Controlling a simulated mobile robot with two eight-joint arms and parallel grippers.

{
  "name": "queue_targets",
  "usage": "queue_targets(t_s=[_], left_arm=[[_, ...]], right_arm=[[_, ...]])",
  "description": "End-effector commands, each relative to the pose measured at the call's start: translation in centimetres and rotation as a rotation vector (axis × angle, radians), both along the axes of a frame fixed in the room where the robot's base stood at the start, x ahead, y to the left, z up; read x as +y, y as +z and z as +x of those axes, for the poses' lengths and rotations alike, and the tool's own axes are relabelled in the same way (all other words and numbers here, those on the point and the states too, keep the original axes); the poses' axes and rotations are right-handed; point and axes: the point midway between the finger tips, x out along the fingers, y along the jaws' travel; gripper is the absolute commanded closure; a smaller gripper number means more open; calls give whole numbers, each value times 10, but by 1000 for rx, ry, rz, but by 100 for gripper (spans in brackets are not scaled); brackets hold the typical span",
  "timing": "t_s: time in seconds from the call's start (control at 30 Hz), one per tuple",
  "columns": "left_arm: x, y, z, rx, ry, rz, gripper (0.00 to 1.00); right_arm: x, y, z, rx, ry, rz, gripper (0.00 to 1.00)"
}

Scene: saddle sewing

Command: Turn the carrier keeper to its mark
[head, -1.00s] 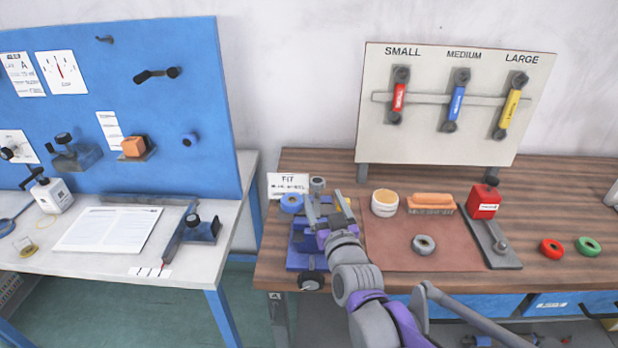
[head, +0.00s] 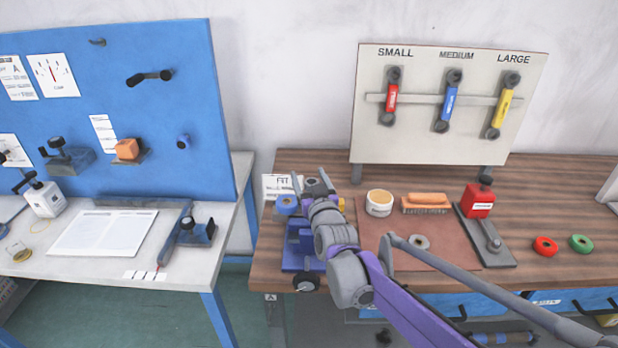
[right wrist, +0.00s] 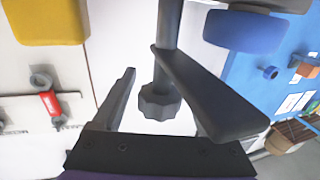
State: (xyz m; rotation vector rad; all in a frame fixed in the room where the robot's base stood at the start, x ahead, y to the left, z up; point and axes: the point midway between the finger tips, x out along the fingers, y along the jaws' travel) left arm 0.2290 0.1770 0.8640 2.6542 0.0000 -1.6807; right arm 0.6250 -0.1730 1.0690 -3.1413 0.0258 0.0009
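The blue fixture (head: 300,245) stands at the left front of the wooden bench, partly hidden by my right arm. In the right wrist view a dark scalloped knob (right wrist: 160,104) on a dark post (right wrist: 168,35) shows between the fingers; it may be the carrier keeper. I cannot make out a mark. My right gripper (head: 311,184) is at the top of the fixture, fingers pointing away towards the wall. In the right wrist view the gripper (right wrist: 143,62) is open, with gaps visible beside the knob. My left gripper is out of view.
A blue round part (head: 287,204) sits left of my right gripper, near the FIT card (head: 281,186). A white tub (head: 379,203), brush (head: 425,203) and red block (head: 478,200) stand to the right. The size board (head: 448,110) rises behind.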

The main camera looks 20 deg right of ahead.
Motion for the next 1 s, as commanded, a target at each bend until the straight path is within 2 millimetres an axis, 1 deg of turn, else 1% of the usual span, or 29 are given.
queue_targets(t_s=[0.03, 0.17, 0.2, 0.27, 0.3, 0.4, 1.0], left_arm=[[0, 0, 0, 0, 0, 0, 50], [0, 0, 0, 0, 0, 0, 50], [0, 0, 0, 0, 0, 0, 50], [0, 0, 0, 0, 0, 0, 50], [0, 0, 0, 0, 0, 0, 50], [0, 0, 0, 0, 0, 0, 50], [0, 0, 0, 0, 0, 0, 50]], right_arm=[[0, 0, 0, 0, 0, 0, 36], [0, 0, 0, 0, 0, 0, 59], [0, 0, 0, 0, 0, 0, 66], [0, 0, 0, 0, 0, 0, 77], [0, 0, 0, 0, 0, 0, 84], [0, 0, 0, 0, 0, 0, 100], [0, 0, 0, 0, 0, 0, 100]])
